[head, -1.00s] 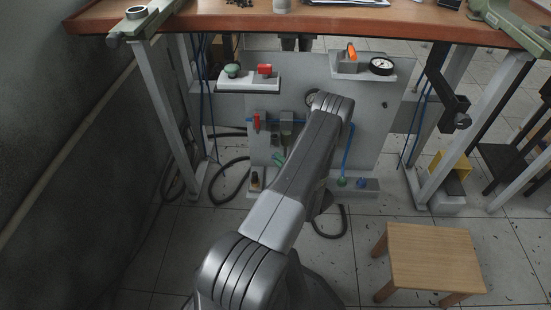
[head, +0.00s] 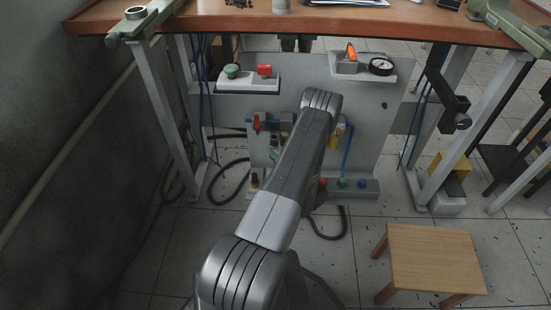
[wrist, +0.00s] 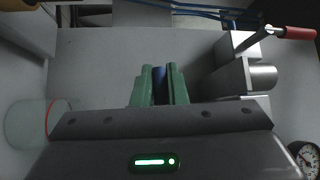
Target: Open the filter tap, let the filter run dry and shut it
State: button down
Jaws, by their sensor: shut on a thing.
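In the wrist view the green fingers of my gripper (wrist: 158,88) are shut on a narrow dark blue piece (wrist: 160,76), which looks like the filter tap. The fingers hide most of it, and I cannot tell how far it is turned. A clear round bowl (wrist: 25,125) with a red line stands at the left of that view, apart from the fingers. In the head view green fingertips of my gripper (head: 271,155) show just left of my arm, below the grey unit (head: 287,119) on the panel. My arm hides much of this area.
In the head view a red-handled valve (head: 257,121) sits left of the grey unit. A red lever (wrist: 295,33), a metal block (wrist: 232,75) and a gauge (wrist: 304,157) lie to the right in the wrist view. A wooden stool (head: 430,255) stands on the floor.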

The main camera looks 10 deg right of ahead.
jog(key=n+g+h, duration=0.1)
jog(key=f+n+g+h, duration=0.1)
jog(key=n, duration=0.1)
jog(key=shift+d+f+g, duration=0.15)
jog(key=shift+g, duration=0.25)
jog(key=shift+s+d+f+n+g+h, duration=0.1)
jog(key=shift+d+f+n+g+h, duration=0.2)
jog(key=shift+n+g+h, duration=0.35)
jog(key=shift+s+d+f+n+g+h, duration=0.15)
jog(key=shift+f+n+g+h, duration=0.2)
jog(key=shift+n+g+h, duration=0.3)
jog(key=shift+w, duration=0.1)
jog(key=c, duration=1.5)
grip_release()
jog(key=shift+o, duration=0.2)
jog(key=p+v, duration=0.3)
jog(key=v, duration=1.1)
